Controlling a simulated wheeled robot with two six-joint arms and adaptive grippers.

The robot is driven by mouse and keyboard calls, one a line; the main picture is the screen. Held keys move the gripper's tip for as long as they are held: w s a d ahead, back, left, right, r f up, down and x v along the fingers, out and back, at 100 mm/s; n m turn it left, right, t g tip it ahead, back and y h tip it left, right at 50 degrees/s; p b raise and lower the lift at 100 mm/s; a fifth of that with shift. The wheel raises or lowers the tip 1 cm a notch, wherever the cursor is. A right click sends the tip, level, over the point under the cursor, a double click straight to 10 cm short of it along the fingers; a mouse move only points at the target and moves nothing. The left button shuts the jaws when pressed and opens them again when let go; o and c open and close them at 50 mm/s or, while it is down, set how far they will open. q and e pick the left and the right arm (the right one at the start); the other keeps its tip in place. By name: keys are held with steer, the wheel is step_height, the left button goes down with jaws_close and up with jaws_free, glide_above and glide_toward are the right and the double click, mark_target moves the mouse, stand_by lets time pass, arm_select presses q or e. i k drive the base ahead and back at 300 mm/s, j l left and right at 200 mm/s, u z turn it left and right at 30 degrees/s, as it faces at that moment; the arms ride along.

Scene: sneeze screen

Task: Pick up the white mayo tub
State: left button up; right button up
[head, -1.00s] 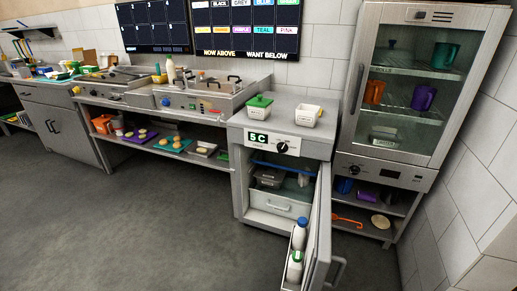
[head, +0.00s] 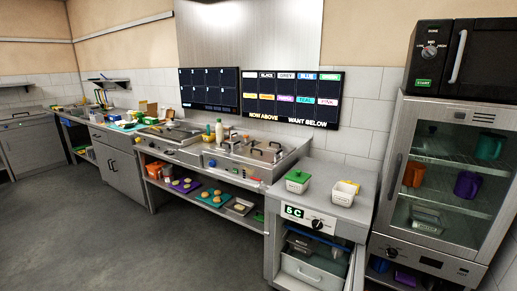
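Two small white tubs stand on the steel top of the small fridge in the head view. One white tub (head: 298,186) has a green lid. The other white tub (head: 343,194), to its right, seems to have no lid and shows something yellowish at its rim. I cannot read a label on either, so I cannot tell which is the mayo tub. Neither of my grippers is in view.
The small fridge (head: 292,266) is open at the front, with containers inside; its lower part is cut off. A glass-door cabinet (head: 395,165) with a black microwave (head: 478,58) on top stands right. Fryer counters run left. The floor (head: 130,240) at left is clear.

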mark_target(292, 186)
steer(key=l, duration=0.95)
steer(key=i+l, duration=0.15)
steer(key=l, duration=0.75)
steer(key=i+j+z, duration=0.2)
steer(key=j, duration=0.95)
steer(key=i+j+z, duration=0.1)
steer(key=j, duration=0.25)
steer(key=i+j+z, duration=0.15)
steer(key=i+j, duration=0.15)
steer(key=i+j+z, duration=0.1)
steer(key=j, duration=0.35)
steer(key=i+j+z, duration=0.1)
steer(key=i+j, duration=0.15)
steer(key=j, duration=0.15)
steer(key=i+j+z, duration=0.1)
steer(key=j, duration=0.3)
steer(key=i+j+z, duration=0.15)
steer(key=j, duration=0.25)
steer(key=i+j+z, duration=0.1)
steer(key=j, duration=0.35)
steer(key=i+j+z, duration=0.1)
steer(key=j, duration=0.35)
